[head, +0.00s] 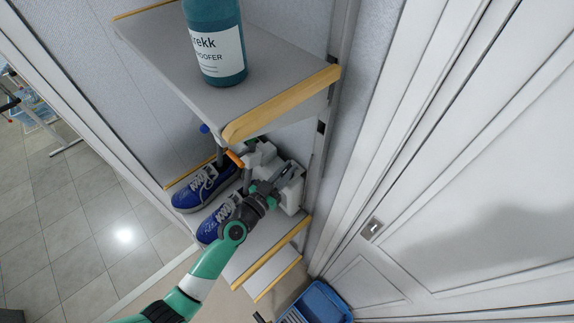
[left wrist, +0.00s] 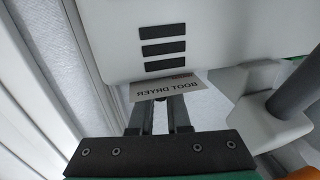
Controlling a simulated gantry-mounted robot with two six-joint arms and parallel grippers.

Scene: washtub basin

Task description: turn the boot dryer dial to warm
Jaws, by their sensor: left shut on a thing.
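The boot dryer (head: 291,193) is a pale grey-white box on the lower shelf, beside the shoes. In the left wrist view its white front (left wrist: 205,45) fills the top, with three dark vent slots and a "BOOT DRYER" label (left wrist: 165,87) that reads upside down. My left gripper (head: 277,180) reaches the dryer's front. In the left wrist view its two fingers (left wrist: 158,106) are close together at the label's edge, shut on the small dial, which the fingertips almost wholly hide. I cannot read the dial's setting. My right gripper is not in view.
Blue shoes (head: 203,186) stand left of the dryer. A blue-green bottle (head: 214,30) stands on the upper shelf (head: 270,50), whose wood-edged board overhangs the dryer. A blue crate (head: 318,302) is low down, near a white door (head: 480,190) at right.

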